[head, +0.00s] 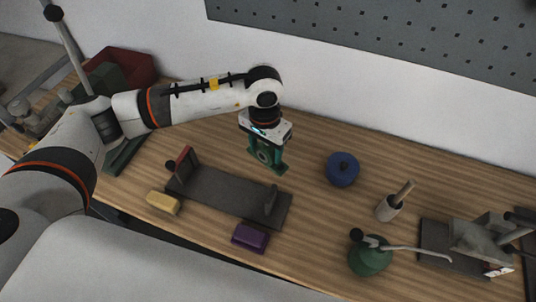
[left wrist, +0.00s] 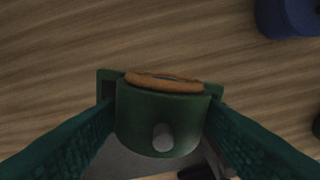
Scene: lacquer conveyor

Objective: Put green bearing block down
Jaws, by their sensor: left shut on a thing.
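The green bearing block (left wrist: 160,122) has a bronze-coloured ring at its top edge and a pale round stub on its face. My left gripper (head: 267,158) is shut on it; in the left wrist view the teal fingers sit on both sides of the block. In the head view the block (head: 264,155) is largely hidden by the fingers. The gripper points down just behind a dark flat fixture (head: 225,193), over the wood worktop. I cannot tell whether the block touches the wood. My right gripper is not in view.
The fixture has a red-faced upright at its left end and a dark upright at its right. A yellow block (head: 163,202) and a purple block (head: 250,237) lie in front. A blue round pot (head: 342,169), a cup (head: 388,208) and a green oil can (head: 369,260) stand right.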

